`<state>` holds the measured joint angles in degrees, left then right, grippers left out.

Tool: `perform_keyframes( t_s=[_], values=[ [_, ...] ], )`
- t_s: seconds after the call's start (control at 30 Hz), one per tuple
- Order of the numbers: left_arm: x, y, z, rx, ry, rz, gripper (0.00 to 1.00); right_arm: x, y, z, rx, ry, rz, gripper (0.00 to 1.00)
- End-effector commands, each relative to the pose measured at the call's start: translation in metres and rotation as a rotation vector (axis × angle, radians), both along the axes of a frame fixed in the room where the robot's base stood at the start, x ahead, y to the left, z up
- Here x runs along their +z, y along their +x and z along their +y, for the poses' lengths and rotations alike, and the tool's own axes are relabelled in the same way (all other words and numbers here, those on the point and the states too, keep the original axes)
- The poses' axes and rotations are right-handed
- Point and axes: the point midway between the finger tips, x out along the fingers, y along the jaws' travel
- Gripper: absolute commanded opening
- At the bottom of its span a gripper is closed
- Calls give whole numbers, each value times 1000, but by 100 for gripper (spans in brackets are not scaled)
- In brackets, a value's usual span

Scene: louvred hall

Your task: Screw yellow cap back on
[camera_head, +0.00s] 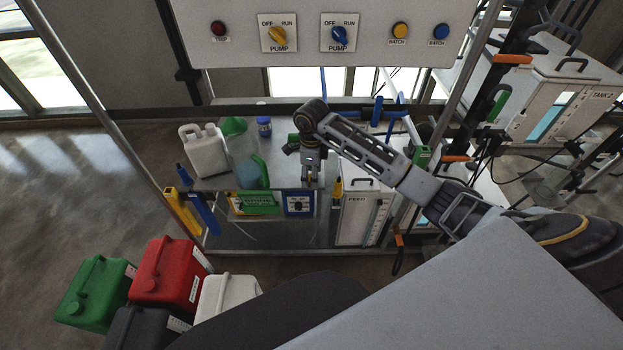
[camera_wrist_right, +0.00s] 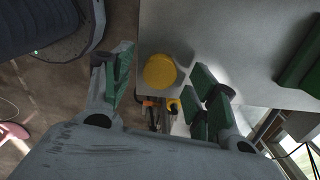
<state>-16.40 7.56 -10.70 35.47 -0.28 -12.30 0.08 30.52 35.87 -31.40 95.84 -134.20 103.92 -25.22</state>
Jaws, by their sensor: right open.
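The yellow cap (camera_wrist_right: 160,70) shows as a round yellow disc in the right wrist view, on or above a small grey surface near the table edge. My right gripper (camera_wrist_right: 162,74) is open, with its green-padded fingers on either side of the cap in the picture and visible gaps to it. In the head view my right gripper (camera_head: 311,170) points down over the front part of the grey table (camera_head: 215,183). I cannot tell what container is under the cap. My left gripper is not in view.
Left on the table stand a white jerrycan (camera_head: 204,151), a clear jug with green parts (camera_head: 241,150) and a blue-lidded jar (camera_head: 264,127). A control panel (camera_head: 310,40) hangs above. Red (camera_head: 168,272) and green (camera_head: 95,292) canisters stand at lower left. The FEED box (camera_head: 362,213) is right.

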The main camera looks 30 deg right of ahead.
Motion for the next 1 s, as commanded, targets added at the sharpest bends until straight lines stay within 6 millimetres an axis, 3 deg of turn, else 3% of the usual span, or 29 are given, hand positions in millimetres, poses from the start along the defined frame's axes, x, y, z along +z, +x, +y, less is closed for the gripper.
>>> perform_keyframes(
  t_s=[0.57, 0.87, 1.0],
  values=[
    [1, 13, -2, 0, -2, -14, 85, -7, 0, 0, 0, -1, 0, 59],
    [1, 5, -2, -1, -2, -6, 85, -6, 0, 0, 0, -1, -1, 23],
    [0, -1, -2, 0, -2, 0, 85, -6, 0, 0, 0, -1, -1, 22]
  ],
)
